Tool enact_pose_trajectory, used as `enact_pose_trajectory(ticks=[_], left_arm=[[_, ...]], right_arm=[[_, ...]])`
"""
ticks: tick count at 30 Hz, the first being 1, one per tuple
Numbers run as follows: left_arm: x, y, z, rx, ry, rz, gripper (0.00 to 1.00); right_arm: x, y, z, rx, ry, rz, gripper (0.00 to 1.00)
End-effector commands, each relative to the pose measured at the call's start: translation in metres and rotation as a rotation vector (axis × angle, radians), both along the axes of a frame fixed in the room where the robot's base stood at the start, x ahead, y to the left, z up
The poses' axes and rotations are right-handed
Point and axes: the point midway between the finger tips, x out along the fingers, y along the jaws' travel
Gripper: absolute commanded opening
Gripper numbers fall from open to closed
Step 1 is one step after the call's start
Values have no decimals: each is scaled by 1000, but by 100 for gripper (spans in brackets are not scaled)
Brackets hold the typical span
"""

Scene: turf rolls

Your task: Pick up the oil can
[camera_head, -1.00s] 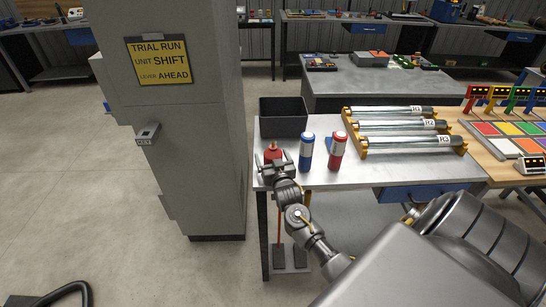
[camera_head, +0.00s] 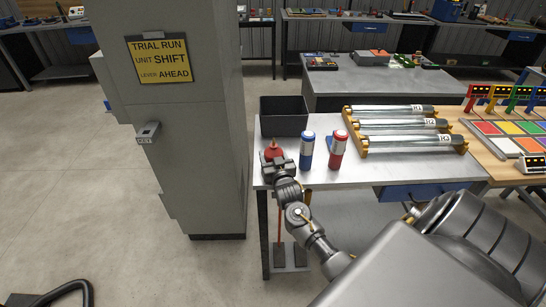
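The red oil can (camera_head: 273,149) with its thin upright spout stands at the left end of the grey metal table (camera_head: 330,178). My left gripper (camera_head: 276,162) is right at the can, on its near side, and hides its lower part. The fingers look to be on either side of the can, but I cannot tell whether they touch it. My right gripper is not in view.
A blue can (camera_head: 307,151) and a red can (camera_head: 337,150) stand just right of the gripper. A black bin (camera_head: 283,116) is behind the oil can. Racked tubes (camera_head: 400,124) lie to the right. A grey cabinet (camera_head: 185,120) rises close on the left.

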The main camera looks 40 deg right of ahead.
Motion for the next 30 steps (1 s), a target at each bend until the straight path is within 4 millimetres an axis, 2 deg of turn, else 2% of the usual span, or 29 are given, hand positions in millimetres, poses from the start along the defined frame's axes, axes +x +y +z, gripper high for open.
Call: enact_pose_trajectory(ticks=[4, 7, 21, 30], left_arm=[[1, 0, -9, 0, -1, 0, 0], [1, 0, -10, 0, -1, 0, 0], [2, -1, -26, 0, -2, 0, 0], [1, -1, -35, 0, -2, 0, 0]], right_arm=[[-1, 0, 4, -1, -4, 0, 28], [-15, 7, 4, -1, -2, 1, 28], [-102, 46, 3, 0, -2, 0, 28], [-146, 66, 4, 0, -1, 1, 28]])
